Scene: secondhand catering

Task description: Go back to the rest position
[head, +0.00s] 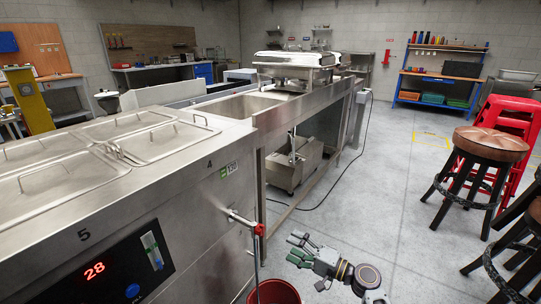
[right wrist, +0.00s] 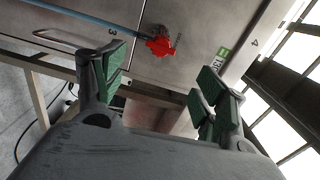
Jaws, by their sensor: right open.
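My right gripper (head: 303,248) is at the lower middle of the head view, open, with nothing between its fingers. It is to the right of the steel counter's front and apart from it. In the right wrist view the green-padded fingers of my right gripper (right wrist: 160,85) are spread wide, with the steel cabinet front and a red valve handle (right wrist: 160,46) beyond them. The same red valve handle (head: 259,229) shows in the head view, left of the gripper. My left gripper is not in either view.
A steel counter (head: 200,200) with lidded wells and a red "28" display fills the left. A red bucket (head: 274,292) stands on the floor below the valve. Stools (head: 477,165) stand at the right. The grey floor (head: 380,190) between counter and stools is clear.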

